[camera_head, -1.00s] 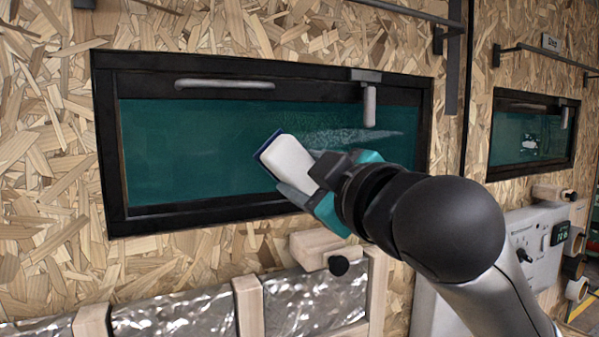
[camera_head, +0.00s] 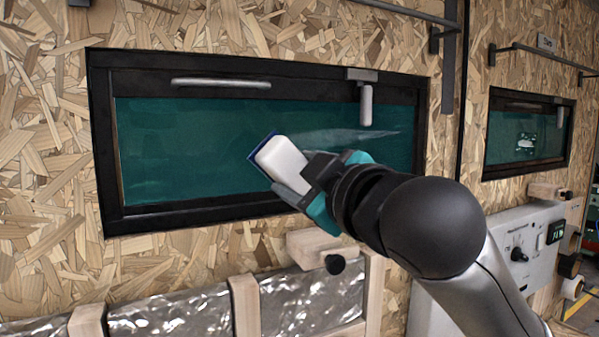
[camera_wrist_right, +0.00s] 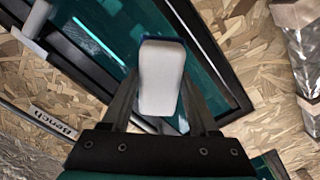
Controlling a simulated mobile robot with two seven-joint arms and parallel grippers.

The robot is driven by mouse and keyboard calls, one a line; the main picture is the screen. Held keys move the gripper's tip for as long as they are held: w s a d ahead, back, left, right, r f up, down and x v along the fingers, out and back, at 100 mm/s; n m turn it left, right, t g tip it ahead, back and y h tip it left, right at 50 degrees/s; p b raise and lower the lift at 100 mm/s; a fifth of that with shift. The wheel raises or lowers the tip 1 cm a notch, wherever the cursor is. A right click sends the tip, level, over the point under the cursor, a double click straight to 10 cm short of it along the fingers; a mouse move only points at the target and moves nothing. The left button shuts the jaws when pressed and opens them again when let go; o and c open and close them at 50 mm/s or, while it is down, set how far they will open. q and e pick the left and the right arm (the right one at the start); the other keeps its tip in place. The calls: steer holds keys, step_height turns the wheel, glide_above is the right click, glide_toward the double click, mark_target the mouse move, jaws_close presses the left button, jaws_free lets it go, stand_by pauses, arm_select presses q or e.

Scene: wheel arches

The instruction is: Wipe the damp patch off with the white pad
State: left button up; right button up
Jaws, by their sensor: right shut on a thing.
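The damp patch (camera_head: 350,136) is a pale, streaky smear on the dark green window pane (camera_head: 180,150), right of the pane's middle; its left end is partly hidden behind the pad. My right gripper (camera_head: 292,178) is shut on the white pad (camera_head: 281,160), which has a blue face edge towards the pane. The pad is tilted and lies over the lower middle of the pane; I cannot tell whether it touches the glass. In the right wrist view the pad (camera_wrist_right: 161,78) sits between the two fingers (camera_wrist_right: 158,105). My left gripper is not in view.
A black frame (camera_head: 105,150) surrounds the pane, with a grey handle (camera_head: 221,82) on top and a latch (camera_head: 366,103) hanging at upper right. A wooden block with a black knob (camera_head: 335,264) juts out below. A second window (camera_head: 528,140) is farther right.

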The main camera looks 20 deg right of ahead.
steer(key=shift+w+a+f, duration=0.15)
steer(key=shift+w+f, duration=0.05)
steer(key=shift+w, duration=0.6)
steer(key=shift+w+a+f, duration=0.2)
steer(key=shift+w, duration=0.65)
steer(key=shift+w+a+f, duration=0.15)
steer(key=shift+w+f, duration=0.05)
steer(key=shift+w, duration=0.7)
steer(key=shift+w+a, duration=0.1)
steer(key=shift+w, duration=0.55)
steer(key=d, duration=0.4)
steer(key=shift+w, duration=0.35)
steer(key=shift+a, duration=0.1)
steer(key=shift+s+a, duration=0.15)
steer(key=shift+a, duration=0.85)
steer(key=shift+s+a, duration=0.15)
steer(key=shift+a, duration=0.8)
steer(key=shift+s, duration=0.1)
